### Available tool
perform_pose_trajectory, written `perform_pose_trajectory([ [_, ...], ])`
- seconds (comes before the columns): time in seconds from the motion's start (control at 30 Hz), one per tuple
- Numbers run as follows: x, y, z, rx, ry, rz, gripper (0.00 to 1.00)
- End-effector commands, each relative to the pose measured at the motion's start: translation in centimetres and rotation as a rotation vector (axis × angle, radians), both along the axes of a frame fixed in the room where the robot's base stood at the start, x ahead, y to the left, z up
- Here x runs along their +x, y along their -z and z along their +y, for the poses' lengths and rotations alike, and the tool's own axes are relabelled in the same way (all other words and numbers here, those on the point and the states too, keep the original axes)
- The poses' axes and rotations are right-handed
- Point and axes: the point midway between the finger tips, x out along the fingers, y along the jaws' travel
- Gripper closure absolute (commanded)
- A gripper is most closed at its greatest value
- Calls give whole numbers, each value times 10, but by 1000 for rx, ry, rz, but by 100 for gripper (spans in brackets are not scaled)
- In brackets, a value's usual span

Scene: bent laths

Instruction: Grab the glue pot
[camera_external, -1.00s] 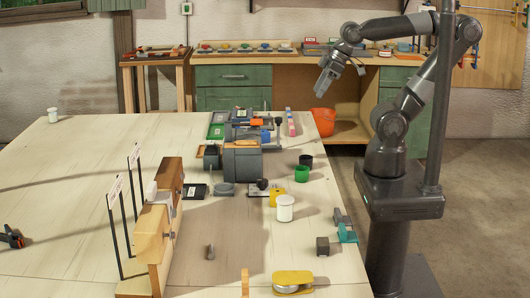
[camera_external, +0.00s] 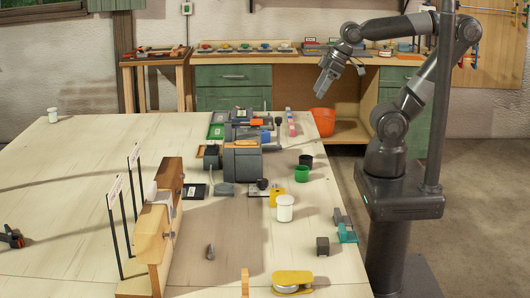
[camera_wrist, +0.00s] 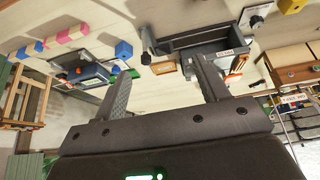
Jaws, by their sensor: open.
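A white lidded pot (camera_external: 285,207) stands upright on the right part of the wooden table; a smaller white pot (camera_external: 53,115) stands at the far left back. No readable label shows which is the glue pot. My gripper (camera_external: 324,88) hangs in the air beyond the table's right side, well above and behind the nearer pot. In the wrist view, my gripper (camera_wrist: 160,66) has its two fingers wide apart with nothing between them. I cannot make out a white pot in the wrist view.
A yellow tape dispenser (camera_external: 293,279) lies at the front. A wooden stand (camera_external: 150,235) rises left.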

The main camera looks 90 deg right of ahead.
Motion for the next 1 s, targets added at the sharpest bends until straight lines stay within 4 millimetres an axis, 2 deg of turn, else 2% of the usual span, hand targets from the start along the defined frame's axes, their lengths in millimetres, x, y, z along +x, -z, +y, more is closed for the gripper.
perform_pose_trajectory([
  [0.17,4,-2,3,2,-7,6,33],
  [0.27,16,-6,12,7,-27,28,33],
  [0.37,36,-12,30,14,-59,65,33],
  [0.67,103,-19,113,21,-163,189,33],
  [0.8,127,-11,162,12,-210,247,33],
  [1.0,151,10,241,-8,-272,327,33],
])
